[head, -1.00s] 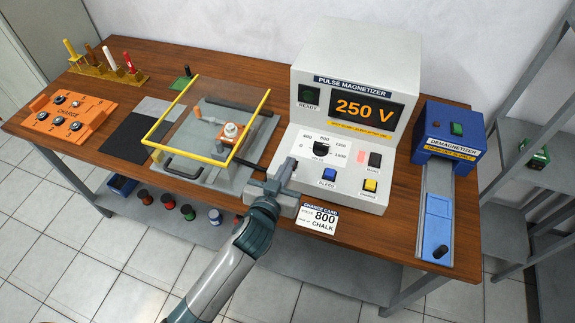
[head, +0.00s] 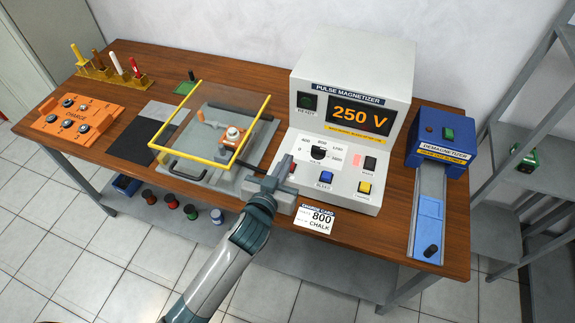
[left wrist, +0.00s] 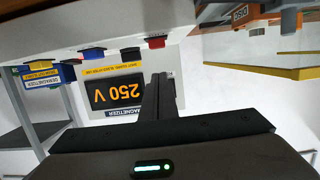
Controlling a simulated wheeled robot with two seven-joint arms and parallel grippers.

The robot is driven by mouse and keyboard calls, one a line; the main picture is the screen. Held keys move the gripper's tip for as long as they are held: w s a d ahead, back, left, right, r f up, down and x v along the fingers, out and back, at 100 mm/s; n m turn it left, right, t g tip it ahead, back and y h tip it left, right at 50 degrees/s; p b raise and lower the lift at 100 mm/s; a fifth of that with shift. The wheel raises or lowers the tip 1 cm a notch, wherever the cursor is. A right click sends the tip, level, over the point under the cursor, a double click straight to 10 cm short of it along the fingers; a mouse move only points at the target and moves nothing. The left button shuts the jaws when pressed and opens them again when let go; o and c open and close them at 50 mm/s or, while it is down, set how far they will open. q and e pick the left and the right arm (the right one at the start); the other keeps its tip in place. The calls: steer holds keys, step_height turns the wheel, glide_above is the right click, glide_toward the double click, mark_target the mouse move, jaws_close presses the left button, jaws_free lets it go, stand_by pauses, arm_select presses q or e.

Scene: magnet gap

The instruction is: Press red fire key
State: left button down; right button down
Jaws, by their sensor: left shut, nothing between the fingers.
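The red key (left wrist: 157,42) shows in the left wrist view, which is upside down, on the sloped front of the pulse magnetizer (head: 352,60). In the head view a sliver of red (head: 293,168) shows beside my fingertips, partly hidden. My left gripper (head: 282,167) is shut and empty, its tip at the left part of the panel. In the left wrist view its fingers (left wrist: 163,80) appear just past the red key; I cannot tell whether they touch it. The display (head: 359,117) reads 250 V. My right gripper is not in view.
The blue bleed key (head: 325,176), yellow charge key (head: 364,187) and dial (head: 318,152) share the panel. The yellow-framed guard (head: 207,155) stands over the fixture at left. The charge card (head: 315,219) lies in front; the blue demagnetizer (head: 441,142) is at right.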

arm_select(q)
steer(key=b+v, duration=0.2)
steer(key=v, duration=0.6)
steer(key=shift+s+a, duration=0.2)
steer(key=shift+s, duration=0.1)
stand_by(0.5)
